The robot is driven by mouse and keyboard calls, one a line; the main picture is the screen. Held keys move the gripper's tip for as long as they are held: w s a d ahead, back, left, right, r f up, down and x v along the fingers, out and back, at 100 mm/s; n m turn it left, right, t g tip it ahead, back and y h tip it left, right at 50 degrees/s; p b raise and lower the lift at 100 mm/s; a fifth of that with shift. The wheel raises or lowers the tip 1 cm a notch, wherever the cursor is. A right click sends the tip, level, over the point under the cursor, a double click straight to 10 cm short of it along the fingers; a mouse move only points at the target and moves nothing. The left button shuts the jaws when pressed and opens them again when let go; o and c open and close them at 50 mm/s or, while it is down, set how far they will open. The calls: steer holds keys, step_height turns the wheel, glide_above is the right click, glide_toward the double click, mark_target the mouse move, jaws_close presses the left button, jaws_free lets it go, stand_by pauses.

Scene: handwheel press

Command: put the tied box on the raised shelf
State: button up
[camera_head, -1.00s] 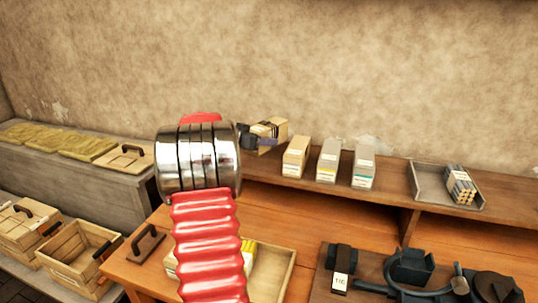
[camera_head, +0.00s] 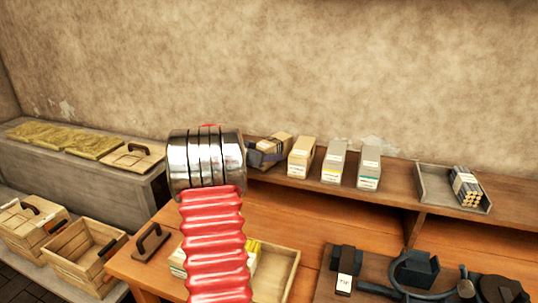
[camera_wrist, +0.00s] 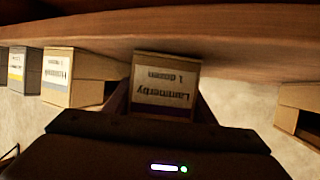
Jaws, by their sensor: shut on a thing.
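The tied box (camera_head: 276,143) is a small tan carton with a dark band, at the back shelf's left part. My gripper (camera_head: 263,156) is shut on it, partly hidden behind my arm. In the wrist view, which is upside down, the box (camera_wrist: 166,82) sits between the dark fingers with its printed label facing me. The raised shelf (camera_head: 395,190) is a long brown board along the wall. The box is at about shelf height, just left of the standing cartons. I cannot tell whether it touches the board.
A tan carton (camera_head: 301,157) and two grey cartons (camera_head: 334,161) (camera_head: 368,167) stand right of the held box. A tray (camera_head: 433,188) of tied rods lies farther right. Shelf between cartons and tray is clear.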

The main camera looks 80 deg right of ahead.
steer(key=o, duration=1.1)
steer(key=shift+w+a+r, duration=0.1)
steer(key=shift+r, duration=0.05)
steer(key=v, duration=1.1)
steer(key=shift+w+a, duration=0.15)
steer(key=shift+a, duration=0.2)
